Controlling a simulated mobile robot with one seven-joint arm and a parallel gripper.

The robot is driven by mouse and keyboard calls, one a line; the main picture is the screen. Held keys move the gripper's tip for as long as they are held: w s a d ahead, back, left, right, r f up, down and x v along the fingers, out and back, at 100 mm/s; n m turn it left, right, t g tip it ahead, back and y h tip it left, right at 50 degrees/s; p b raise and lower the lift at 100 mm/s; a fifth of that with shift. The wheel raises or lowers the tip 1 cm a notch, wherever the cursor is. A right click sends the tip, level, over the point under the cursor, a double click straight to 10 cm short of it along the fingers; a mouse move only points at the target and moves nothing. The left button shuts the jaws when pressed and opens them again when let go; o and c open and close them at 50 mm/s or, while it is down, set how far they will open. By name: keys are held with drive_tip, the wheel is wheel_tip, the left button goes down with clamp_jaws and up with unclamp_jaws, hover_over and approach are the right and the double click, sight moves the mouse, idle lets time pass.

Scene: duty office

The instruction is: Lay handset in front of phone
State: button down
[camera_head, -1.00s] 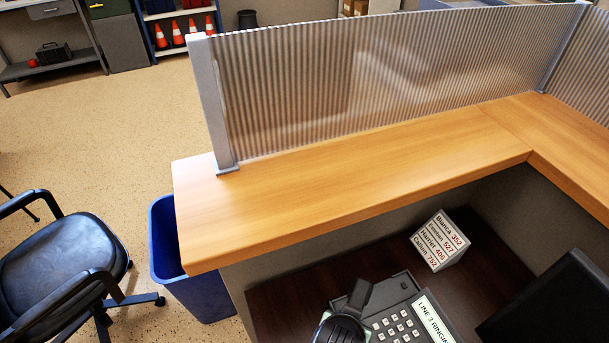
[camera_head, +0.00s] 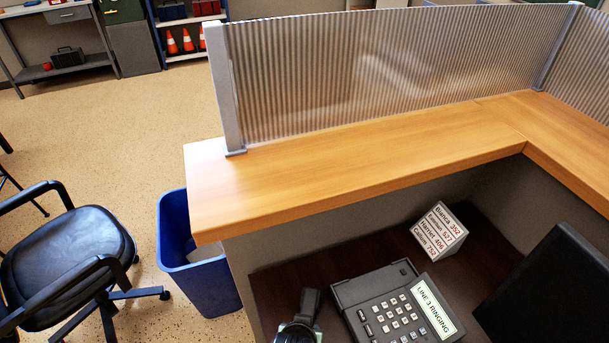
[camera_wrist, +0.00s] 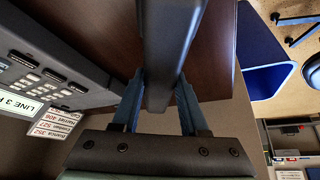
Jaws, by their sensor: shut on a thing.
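The dark grey phone (camera_head: 350,293) sits on the dark desk, with a keypad and a screen reading "LINE 3 RINGING". Its side shows in the wrist view (camera_wrist: 50,62). My gripper (camera_wrist: 158,88) is shut on the black handset (camera_wrist: 168,35), a finger on each side of its bar. In the head view the handset (camera_head: 310,301) is just left of the phone, partly covered by my gripper (camera_head: 300,326) at the bottom edge. The handset appears clear of the phone's cradle. I cannot tell whether it touches the desk.
A white name-and-number block (camera_head: 438,236) stands behind the phone. A dark monitor-like panel (camera_head: 550,285) is at right. The wooden counter (camera_head: 350,165) overhangs the desk's back. A blue bin (camera_head: 200,278) stands left. Bare desk (camera_head: 285,272) shows left of the phone.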

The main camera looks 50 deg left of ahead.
drive_tip(key=shift+f, duration=0.9)
drive_tip(key=shift+f, duration=0.15)
drive_tip(key=shift+c, duration=2.2)
unclamp_jaws()
drive_tip(key=shift+r, duration=0.25)
drive_tip(key=p+v, duration=0.1)
drive_tip(key=v, duration=1)
drive_tip(key=shift+s+d+r+p, duration=0.15)
drive_tip(key=shift+d+r+p, duration=0.05)
drive_tip(key=shift+r+p, duration=0.15)
